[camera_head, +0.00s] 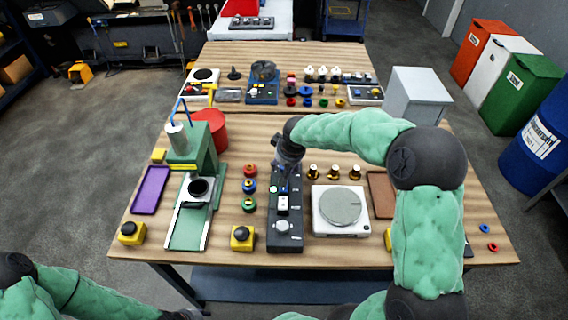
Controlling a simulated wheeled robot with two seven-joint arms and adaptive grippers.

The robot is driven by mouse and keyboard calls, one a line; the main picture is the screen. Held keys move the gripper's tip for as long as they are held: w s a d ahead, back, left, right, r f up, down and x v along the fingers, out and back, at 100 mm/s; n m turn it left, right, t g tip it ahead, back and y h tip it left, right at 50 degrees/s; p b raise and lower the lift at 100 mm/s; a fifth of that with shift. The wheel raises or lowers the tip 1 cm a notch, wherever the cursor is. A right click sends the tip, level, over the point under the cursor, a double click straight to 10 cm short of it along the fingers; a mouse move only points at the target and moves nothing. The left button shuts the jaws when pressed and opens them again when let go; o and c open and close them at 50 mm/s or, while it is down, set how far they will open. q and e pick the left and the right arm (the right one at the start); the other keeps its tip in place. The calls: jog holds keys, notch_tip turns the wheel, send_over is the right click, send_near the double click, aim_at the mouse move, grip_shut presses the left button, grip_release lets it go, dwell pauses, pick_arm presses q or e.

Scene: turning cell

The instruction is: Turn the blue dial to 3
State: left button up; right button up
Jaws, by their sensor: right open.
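My right gripper (287,170) points down over the panel's far end, open, and covers what is there. I cannot make out a blue dial or its numbers on the panel; it may be behind the gripper. A small round blue piece (249,186) sits left of the panel, between a red one and a green one. I cannot tell whether it turns.
A white scale with a round grey plate (340,208) stands right of the panel. A green machine (188,158) and a purple tray (151,190) are at left. Yellow button boxes (242,238) stand along the front edge. A grey box (416,95) stands at back right.

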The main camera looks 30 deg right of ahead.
jog(key=v, duration=1)
jog(key=shift+r, duration=0.4)
